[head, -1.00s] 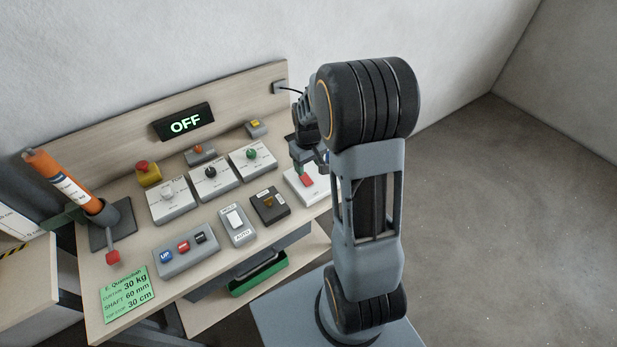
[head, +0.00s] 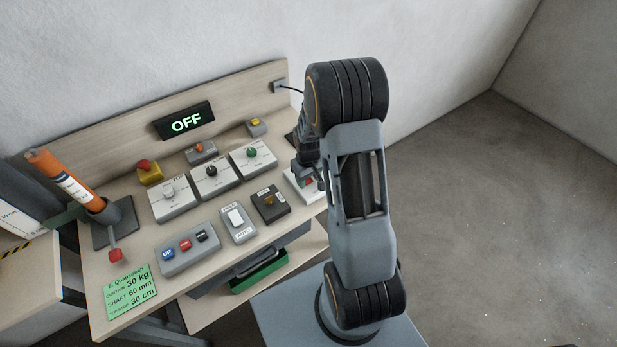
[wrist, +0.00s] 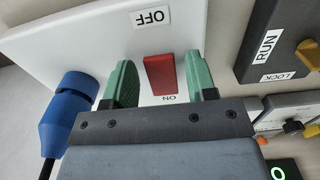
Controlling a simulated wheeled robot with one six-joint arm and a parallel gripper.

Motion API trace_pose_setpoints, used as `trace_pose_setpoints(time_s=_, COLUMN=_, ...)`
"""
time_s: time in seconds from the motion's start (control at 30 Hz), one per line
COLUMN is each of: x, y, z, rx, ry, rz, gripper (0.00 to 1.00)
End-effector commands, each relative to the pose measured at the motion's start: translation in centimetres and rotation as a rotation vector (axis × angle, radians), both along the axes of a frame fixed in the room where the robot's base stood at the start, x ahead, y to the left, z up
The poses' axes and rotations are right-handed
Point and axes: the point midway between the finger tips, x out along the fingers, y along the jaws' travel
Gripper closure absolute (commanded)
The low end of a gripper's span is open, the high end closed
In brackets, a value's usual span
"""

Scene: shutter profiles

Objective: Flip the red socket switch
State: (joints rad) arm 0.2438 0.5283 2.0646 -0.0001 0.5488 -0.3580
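The red socket switch (wrist: 160,73) is a rocker on a white socket box (wrist: 75,35), between an OFF label and an ON label in the wrist view. A blue plug (wrist: 70,112) with a black cable sits at the left side of the box. My gripper (wrist: 161,80) is open, with one green finger on each side of the switch in the picture and a gap to each. I cannot tell whether the fingertips touch the box. In the head view my gripper (head: 306,175) largely covers the switch, and the white box (head: 293,186) shows beside it.
A dark box with a RUN/LOCK selector (head: 269,203) stands left of the socket box. Several knob boxes, a grey HOLD/AUTO switch (head: 237,222) and a button panel (head: 189,248) share the bench. The display (head: 184,121) reads OFF. Free floor lies right.

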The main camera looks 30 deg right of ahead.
Motion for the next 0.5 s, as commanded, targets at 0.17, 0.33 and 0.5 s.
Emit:
trace_pose_setpoints(time_s=0.17, x=0.01, y=0.00, z=0.02, rx=0.000, ry=0.000, rz=0.000, gripper=0.66)
trace_pose_setpoints(time_s=0.33, x=0.01, y=0.00, z=0.03, rx=0.000, ry=0.000, rz=0.000, gripper=0.82)
trace_pose_setpoints(time_s=0.5, x=0.03, y=0.00, z=0.05, rx=0.000, ry=0.003, rz=0.000, gripper=0.92)
